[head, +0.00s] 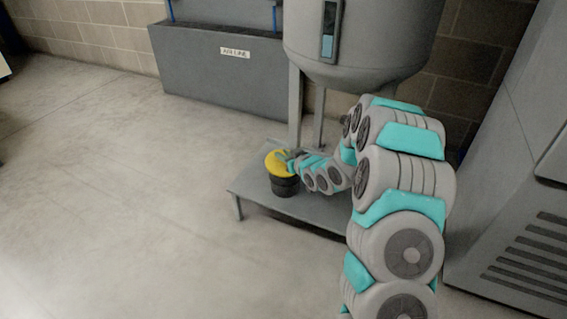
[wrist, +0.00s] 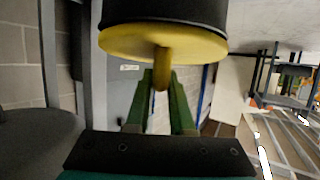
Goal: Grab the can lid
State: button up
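The can lid (head: 276,165) is a yellow disc with a yellow handle. It lies on top of a dark can (head: 285,187) on a low grey platform. The wrist view shows the lid (wrist: 165,45) turned over, with the black can (wrist: 165,12) above it and the handle pointing down. My gripper (head: 289,164) is at the right side of the lid, by its handle. In the wrist view my gripper's two green fingers (wrist: 161,76) are apart, with the handle between their tips. I cannot tell whether the fingers press on the handle.
The low platform (head: 252,187) bears the can and has a grey tank (head: 365,45) on legs above it. A grey bin (head: 215,72) stands behind to the left. A large grey cabinet (head: 510,170) stands to the right. The floor (head: 120,200) at left is clear.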

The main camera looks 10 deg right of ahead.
grip_shut()
jog(key=shift+r, duration=0.1)
